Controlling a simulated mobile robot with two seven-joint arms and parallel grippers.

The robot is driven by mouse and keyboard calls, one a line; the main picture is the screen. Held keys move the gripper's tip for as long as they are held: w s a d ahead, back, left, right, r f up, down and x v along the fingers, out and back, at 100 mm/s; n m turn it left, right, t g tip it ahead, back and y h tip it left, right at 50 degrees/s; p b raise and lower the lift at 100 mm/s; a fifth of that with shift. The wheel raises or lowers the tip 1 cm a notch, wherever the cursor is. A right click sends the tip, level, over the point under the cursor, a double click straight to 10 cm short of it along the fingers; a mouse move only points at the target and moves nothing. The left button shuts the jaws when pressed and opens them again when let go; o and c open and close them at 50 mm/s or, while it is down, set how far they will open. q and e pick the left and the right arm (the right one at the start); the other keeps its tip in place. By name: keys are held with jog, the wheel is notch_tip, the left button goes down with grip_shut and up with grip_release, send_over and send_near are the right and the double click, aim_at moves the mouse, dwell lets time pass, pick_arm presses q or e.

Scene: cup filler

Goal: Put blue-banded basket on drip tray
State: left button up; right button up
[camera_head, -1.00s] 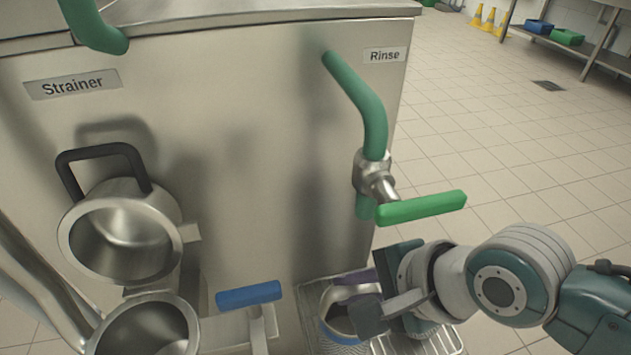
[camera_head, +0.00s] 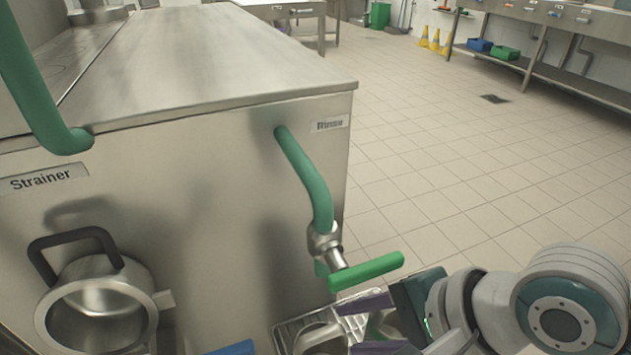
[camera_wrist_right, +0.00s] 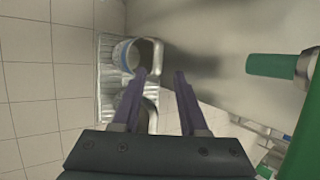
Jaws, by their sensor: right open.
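The blue-banded basket (camera_wrist_right: 125,53) stands on the drip tray (camera_wrist_right: 103,75) in the right wrist view, with its metal handle (camera_wrist_right: 153,50) to the right. In the head view the basket (camera_head: 316,338) is cut off by the bottom edge, over the slatted drip tray (camera_head: 284,335) below the Rinse tap. My right gripper (camera_head: 376,325) is open, with its purple fingers to the right of the basket. In the right wrist view my right gripper (camera_wrist_right: 160,76) has nothing between its fingertips and appears apart from the handle. My left gripper is not in view.
The Rinse tap with its green lever (camera_head: 366,271) hangs close above my right gripper. A metal cup with a black handle (camera_head: 98,313) sits at the Strainer station on the left. A blue lever (camera_head: 232,348) shows at the bottom. Open tiled floor lies right.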

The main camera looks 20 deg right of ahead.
jog(key=s+d+r+n+g+h, duration=0.1)
jog(key=s+d+r+n+h, duration=0.1)
jog(key=s+r+n, duration=0.3)
jog(key=s+d+r+n+g+h, duration=0.1)
jog(key=s+d+r+n+h, duration=0.1)
jog(key=s+n, duration=0.5)
notch_tip(320, 180, up, 3)
jog(key=d+n, duration=0.1)
jog(key=n, duration=0.5)
jog(key=shift+f+p, duration=0.15)
jog(key=shift+p, duration=0.2)
jog(key=shift+s, duration=0.1)
